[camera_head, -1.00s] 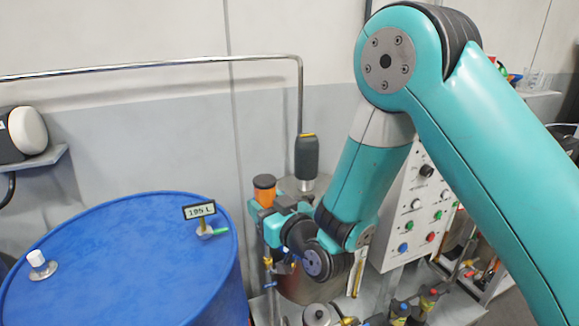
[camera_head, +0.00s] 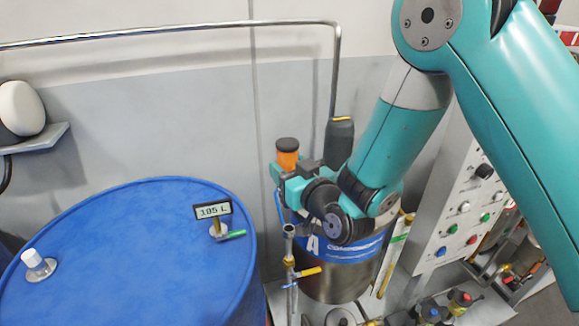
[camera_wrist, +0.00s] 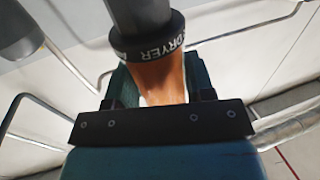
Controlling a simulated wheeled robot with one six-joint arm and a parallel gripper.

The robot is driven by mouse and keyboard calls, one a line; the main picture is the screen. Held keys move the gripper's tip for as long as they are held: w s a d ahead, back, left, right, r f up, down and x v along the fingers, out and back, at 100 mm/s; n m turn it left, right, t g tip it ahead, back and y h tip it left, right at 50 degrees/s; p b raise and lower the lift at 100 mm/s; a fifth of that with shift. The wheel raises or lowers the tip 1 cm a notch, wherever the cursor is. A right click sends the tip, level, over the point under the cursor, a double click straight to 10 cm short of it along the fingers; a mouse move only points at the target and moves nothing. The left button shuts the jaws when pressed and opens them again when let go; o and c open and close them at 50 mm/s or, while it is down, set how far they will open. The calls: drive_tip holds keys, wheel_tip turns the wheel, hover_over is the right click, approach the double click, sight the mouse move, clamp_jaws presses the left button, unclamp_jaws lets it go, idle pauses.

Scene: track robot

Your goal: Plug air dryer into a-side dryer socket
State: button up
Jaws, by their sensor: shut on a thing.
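The air dryer (camera_head: 288,155) has an orange body and a dark cap. It is upright in my gripper (camera_head: 287,172), near the back left of the steel A-component drum (camera_head: 345,277). In the wrist view my gripper (camera_wrist: 160,88) is shut on the dryer's orange body; the dryer's black collar (camera_wrist: 150,47) carries the word DRYER. My wrist and forearm hide much of the drum's top. I cannot make out the a-side dryer socket; the dryer's lower end is hidden too.
A dark grey cylinder (camera_head: 339,142) on a metal pipe (camera_head: 334,75) stands close right of the dryer. A blue drum (camera_head: 120,255) is at left. A valve with a yellow handle (camera_head: 308,271) is in front of the steel drum. A control panel (camera_head: 455,215) is at right.

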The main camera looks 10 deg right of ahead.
drive_tip(key=shift+s, duration=0.1)
drive_tip(key=shift+s+d+f+b, duration=0.1)
drive_tip(key=shift+b, duration=0.2)
drive_tip(key=shift+f+b, duration=0.3)
wheel_tip(320, 180, down, 5)
drive_tip(key=b, duration=0.5)
drive_tip(key=shift+f, duration=0.15)
idle(1.1)
drive_tip(key=shift+f+b, duration=0.35)
drive_tip(key=shift+b, duration=0.1)
drive_tip(key=shift+f+b, duration=0.9)
drive_tip(key=shift+f, duration=0.05)
drive_tip(key=o, duration=1.1)
drive_tip(key=shift+c, duration=0.2)
